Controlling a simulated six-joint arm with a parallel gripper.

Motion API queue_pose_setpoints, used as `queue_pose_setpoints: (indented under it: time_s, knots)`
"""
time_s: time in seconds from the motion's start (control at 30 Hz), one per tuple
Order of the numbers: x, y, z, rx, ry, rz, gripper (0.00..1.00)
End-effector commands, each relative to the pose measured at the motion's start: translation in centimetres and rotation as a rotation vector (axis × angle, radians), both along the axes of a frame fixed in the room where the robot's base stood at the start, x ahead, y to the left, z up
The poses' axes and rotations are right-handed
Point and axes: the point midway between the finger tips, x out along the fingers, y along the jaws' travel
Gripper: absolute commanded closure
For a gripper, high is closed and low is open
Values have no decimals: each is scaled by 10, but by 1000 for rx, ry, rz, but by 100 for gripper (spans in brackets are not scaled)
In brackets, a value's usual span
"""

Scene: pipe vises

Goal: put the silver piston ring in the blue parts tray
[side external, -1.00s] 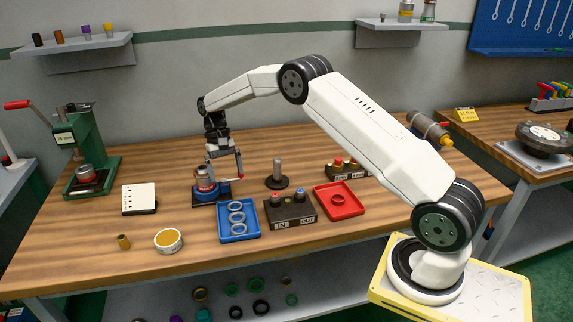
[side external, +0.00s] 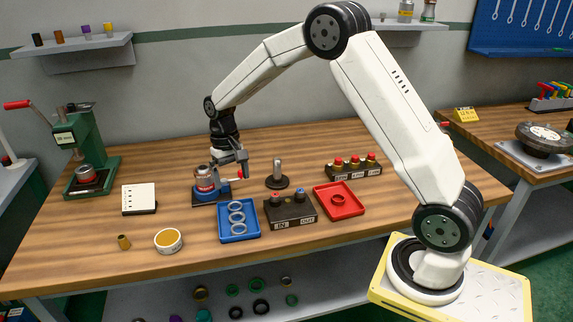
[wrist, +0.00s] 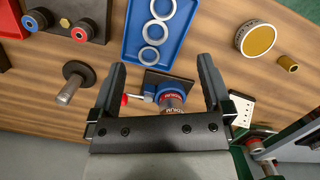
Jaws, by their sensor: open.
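The blue parts tray (side external: 241,238) lies on the bench with three silver piston rings (side external: 237,218) in a row inside it. In the wrist view the tray (wrist: 133,38) and its rings (wrist: 150,55) are at top centre. A piston (side external: 204,178) with a red band stands in a blue clamp on a dark base, left of and behind the tray. It shows in the wrist view (wrist: 171,102) between my fingers, partly hidden by my gripper body. My gripper (side external: 234,170) is open and above the bench, close to the piston. No ring shows between its fingers (wrist: 160,65).
A dark IN/OUT box (side external: 290,210) with red and blue knobs stands right of the tray, then a red tray (side external: 346,208). A peg on a round base (side external: 277,176) stands behind the box. A yellow-topped tin (side external: 168,240) and white block (side external: 139,198) are left.

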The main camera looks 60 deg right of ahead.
Motion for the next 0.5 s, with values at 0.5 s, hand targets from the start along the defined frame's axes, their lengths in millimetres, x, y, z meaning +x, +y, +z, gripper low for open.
queue_pose_setpoints:
  time_s: [0.5]
  knots:
    - [-99, 36, 14, -65, -220, 199, 0]
